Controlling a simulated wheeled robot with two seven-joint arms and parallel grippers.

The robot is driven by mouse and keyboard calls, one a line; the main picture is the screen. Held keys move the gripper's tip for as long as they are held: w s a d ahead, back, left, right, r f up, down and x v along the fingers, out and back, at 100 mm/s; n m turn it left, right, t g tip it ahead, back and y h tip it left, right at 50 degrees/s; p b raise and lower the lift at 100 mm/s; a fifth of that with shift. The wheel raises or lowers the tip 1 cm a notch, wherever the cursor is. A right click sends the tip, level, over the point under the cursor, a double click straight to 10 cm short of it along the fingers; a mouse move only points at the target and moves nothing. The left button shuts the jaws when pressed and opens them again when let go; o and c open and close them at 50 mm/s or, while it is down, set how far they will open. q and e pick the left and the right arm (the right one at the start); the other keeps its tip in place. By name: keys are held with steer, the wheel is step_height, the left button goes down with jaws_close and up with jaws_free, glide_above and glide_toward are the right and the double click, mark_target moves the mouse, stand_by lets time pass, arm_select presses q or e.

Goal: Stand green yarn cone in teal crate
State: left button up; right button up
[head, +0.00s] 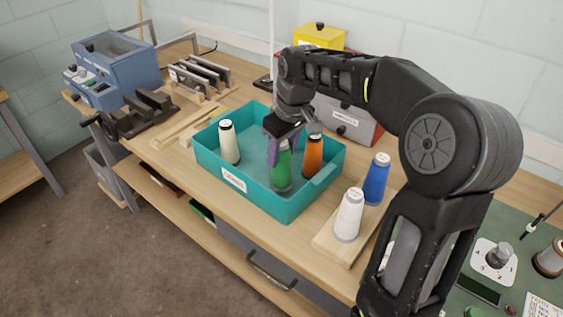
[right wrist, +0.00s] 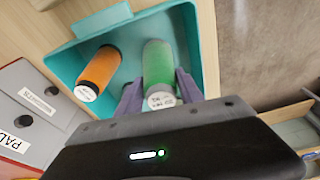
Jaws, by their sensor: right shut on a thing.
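The green yarn cone (head: 282,172) is upright inside the teal crate (head: 285,206), right of the crate's middle. My right gripper (head: 284,148) is shut on the cone's upper part from above. In the right wrist view the green cone (right wrist: 158,72) sits between the two purple fingers (right wrist: 157,92). The crate (right wrist: 205,40) shows around it. Whether the cone's base touches the crate floor I cannot tell for sure. My left gripper is not in view.
A cream cone (head: 229,142) stands in the crate's left part, an orange cone (head: 313,156) close right of the green one. White (head: 348,215) and blue (head: 376,180) cones stand on a wooden board right of the crate. A grey-red box (head: 345,122) is behind.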

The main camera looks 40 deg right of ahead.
steer(key=shift+f, duration=1.85)
steer(key=shift+f, duration=0.25)
steer(key=o, duration=1.1)
steer(key=shift+r, duration=0.1)
steer(key=shift+o, duration=0.2)
steer(key=shift+r, duration=0.1)
steer(key=r, duration=0.4)
steer(key=s+r, duration=0.1)
steer(key=r, duration=0.3)
steer(key=s+r, duration=0.1)
steer(key=r, duration=0.3)
steer(key=shift+s+d, duration=0.2)
steer(key=shift+f, duration=0.1)
